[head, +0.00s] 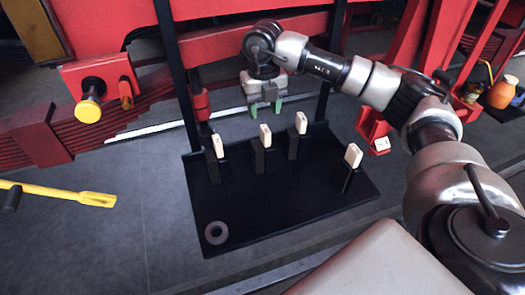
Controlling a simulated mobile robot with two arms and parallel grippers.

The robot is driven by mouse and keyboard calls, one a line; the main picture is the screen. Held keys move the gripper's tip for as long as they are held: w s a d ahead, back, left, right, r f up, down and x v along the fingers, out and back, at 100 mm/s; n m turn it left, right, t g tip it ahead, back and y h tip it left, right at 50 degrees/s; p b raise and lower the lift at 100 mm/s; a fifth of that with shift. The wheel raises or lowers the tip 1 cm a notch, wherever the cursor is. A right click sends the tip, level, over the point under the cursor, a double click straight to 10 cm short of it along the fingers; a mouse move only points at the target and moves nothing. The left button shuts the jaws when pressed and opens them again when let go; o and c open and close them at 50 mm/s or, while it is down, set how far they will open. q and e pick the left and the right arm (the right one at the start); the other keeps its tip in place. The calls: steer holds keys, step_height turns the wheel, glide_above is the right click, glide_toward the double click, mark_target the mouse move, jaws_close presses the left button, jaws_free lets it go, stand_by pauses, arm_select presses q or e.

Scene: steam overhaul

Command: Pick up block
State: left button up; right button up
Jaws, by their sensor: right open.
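Several pale cream blocks stand upright on black posts on a black board (275,208) in the head view. One block (218,146) is at the left, one block (265,135) is left of the middle, one block (301,123) is at the back, and one block (353,156) is at the right. My right gripper (265,108) points down above the back of the board, its green-tipped fingers apart and empty. It appears behind and above the two middle blocks, touching none of them. My left gripper is not in view.
A grey ring (216,233) lies at the board's front left. Black uprights rise behind the board, before red machinery (215,55). A yellow tool (65,194) is at far left. An orange pot (502,92) stands at far right. Grey floor left of the board is mostly clear.

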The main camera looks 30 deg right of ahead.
mark_target(265, 128)
step_height(265, 128, down, 2)
steer(key=shift+f, duration=0.1)
steer(key=shift+f+p, duration=0.55)
steer(key=shift+p, duration=0.05)
steer(key=f, duration=0.1)
steer(key=f+p, duration=0.1)
steer(key=f, duration=0.1)
steer(key=shift+s+d+f, duration=0.1)
steer(key=shift+s+f, duration=0.1)
steer(key=shift+f, duration=0.5)
steer(key=shift+c, duration=0.3)
steer(key=shift+w+r, duration=0.1)
jaws_close()
